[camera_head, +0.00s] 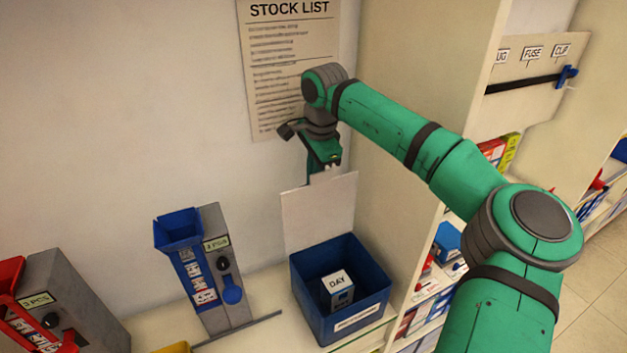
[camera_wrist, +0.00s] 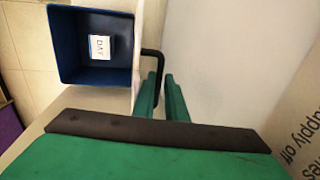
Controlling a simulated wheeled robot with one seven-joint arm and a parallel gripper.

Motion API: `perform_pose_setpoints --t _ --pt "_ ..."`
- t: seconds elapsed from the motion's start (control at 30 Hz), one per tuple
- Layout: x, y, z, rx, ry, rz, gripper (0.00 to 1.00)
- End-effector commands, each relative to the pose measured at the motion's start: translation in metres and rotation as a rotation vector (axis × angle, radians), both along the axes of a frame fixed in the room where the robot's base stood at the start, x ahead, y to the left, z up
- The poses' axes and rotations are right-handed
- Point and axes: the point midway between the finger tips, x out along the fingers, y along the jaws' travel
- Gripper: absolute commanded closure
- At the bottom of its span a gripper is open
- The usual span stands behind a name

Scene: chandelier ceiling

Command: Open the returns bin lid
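The returns bin (camera_head: 366,325) is a blue open-topped box on the counter. Its pale lid (camera_head: 319,213) stands upright at the back, so the bin's inside shows. In the wrist view the bin (camera_wrist: 62,72) is at upper left, with the lid (camera_wrist: 150,25) edge-on beside it. A black bent handle (camera_wrist: 152,53) sticks out from the lid. My gripper (camera_head: 325,168) is at the lid's top edge. In the wrist view its green fingers (camera_wrist: 161,75) are apart, with the handle's bar running down between them; a small gap seems to show beside the right finger.
A white box marked DAY (camera_head: 338,285) lies inside the bin. A grey dispenser with a blue chute (camera_head: 205,265) stands to the left, and a red one (camera_head: 50,310) farther left. A shelf unit (camera_head: 440,215) stands close on the right. The wall is just behind the lid.

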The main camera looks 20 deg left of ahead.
Motion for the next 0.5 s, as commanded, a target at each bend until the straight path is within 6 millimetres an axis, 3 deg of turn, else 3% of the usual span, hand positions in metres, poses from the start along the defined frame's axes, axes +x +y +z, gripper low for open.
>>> perform_pose_setpoints --t 0.03,0.07,0.5 --pt "0.0068 0.0049 0.0013 0.019 -0.022 -0.002 0.81" --pt "0.0066 0.0048 0.001 0.018 -0.022 -0.001 0.74" --pt "0.0056 0.0039 -0.0034 0.014 -0.016 -0.001 0.74"
